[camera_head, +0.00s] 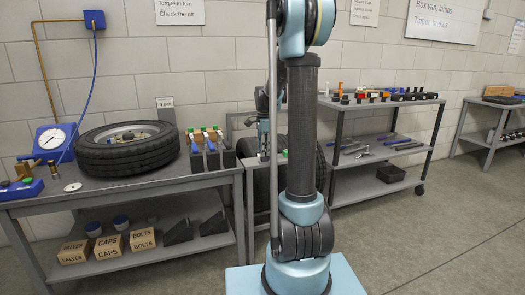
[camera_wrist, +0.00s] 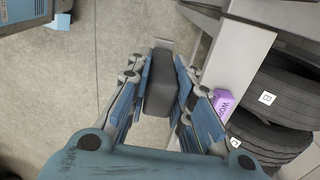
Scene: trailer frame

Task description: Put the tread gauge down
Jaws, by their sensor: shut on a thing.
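My gripper (camera_wrist: 161,72) is shut on the tread gauge (camera_wrist: 160,88), a dark grey block with a lighter grey piece at its far end. The blue finger pads press on it from both sides in the wrist view. The gauge is held above the concrete floor, left of a grey frame edge. In the head view my gripper (camera_head: 264,148) is partly hidden behind my own arm, near the tyres between the benches. The gauge cannot be made out clearly there.
The left bench (camera_head: 205,181) holds a tyre (camera_head: 125,148), a blue dial gauge (camera_head: 52,141) and blue-handled tools. The right shelf unit (camera_head: 375,162) carries small parts and tools. In the wrist view, stacked tyres (camera_wrist: 268,128) and a purple box (camera_wrist: 222,103) lie right.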

